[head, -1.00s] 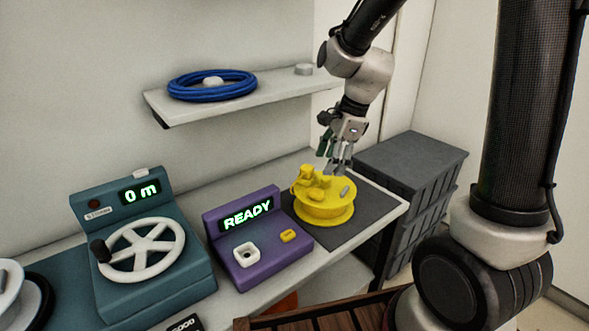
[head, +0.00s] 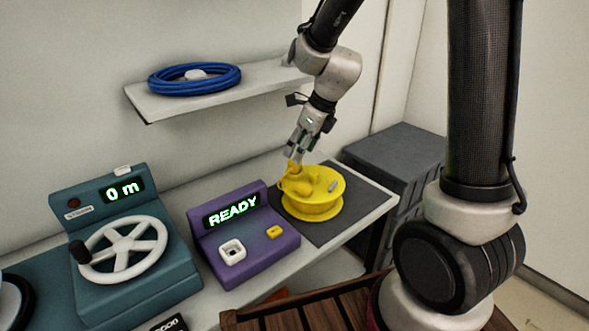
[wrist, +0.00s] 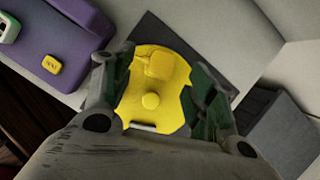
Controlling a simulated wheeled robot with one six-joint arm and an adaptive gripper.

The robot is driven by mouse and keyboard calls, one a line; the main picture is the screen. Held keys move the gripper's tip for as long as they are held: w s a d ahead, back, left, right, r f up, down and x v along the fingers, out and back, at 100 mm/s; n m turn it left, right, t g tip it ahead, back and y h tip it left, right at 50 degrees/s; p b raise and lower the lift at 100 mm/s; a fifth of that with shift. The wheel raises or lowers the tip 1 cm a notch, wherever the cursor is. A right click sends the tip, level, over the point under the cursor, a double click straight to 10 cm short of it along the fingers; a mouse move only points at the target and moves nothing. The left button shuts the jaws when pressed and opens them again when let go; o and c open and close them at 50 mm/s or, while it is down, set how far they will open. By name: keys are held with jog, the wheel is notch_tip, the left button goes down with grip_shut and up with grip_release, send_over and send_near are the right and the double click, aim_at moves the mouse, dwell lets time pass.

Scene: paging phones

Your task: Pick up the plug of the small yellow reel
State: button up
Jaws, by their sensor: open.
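The small yellow reel (head: 325,209) sits on a dark mat at the right end of the counter. Its yellow plug (head: 302,186) is on the reel's top, toward the left. In the wrist view the plug (wrist: 158,68) is a raised block near the far edge of the reel (wrist: 140,105). My gripper (head: 293,161) points down just above the plug. In the wrist view its fingers are open and spread on either side of the reel's top, with nothing held. Whether a fingertip touches the plug cannot be told.
A purple box (head: 240,262) reading READY stands left of the reel. A teal box (head: 130,280) with a white handwheel is further left. A shelf (head: 165,105) with a blue coil is behind. Dark crates (head: 395,155) stand at the right.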

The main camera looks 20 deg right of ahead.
jog(key=x, duration=0.5)
jog(key=shift+d, duration=0.3)
jog(key=c, duration=1.1)
jog(key=shift+r, duration=0.6)
notch_tip(320, 180, up, 3)
jog(key=shift+w+f, duration=0.1)
jog(key=shift+f, duration=0.1)
jog(key=s+d, duration=1.3)
jog(key=shift+f, duration=0.2)
